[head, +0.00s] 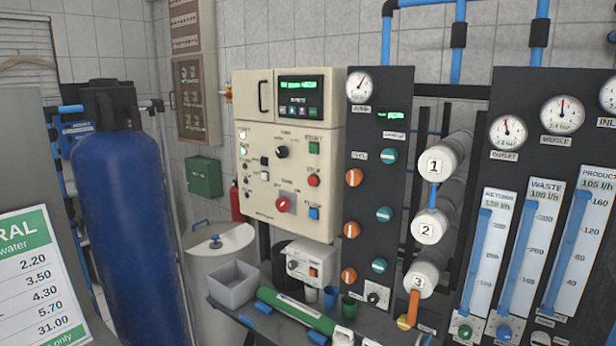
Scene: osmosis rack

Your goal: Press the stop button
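The control box (262,225) is a cream cabinet in the middle of the head view, with a small lit screen (299,97) at its upper right. The small labels are too blurred to read for sure. Neither of my grippers is in view. Nothing covers the red button.
A dark bench (240,315) below holds a grey bin (234,285), a green tube (297,310) and cups. A black gauge panel (388,110) stands right of the box, with white numbered cylinders beyond. A blue tank (130,220) stands left. The space before the buttons looks clear.

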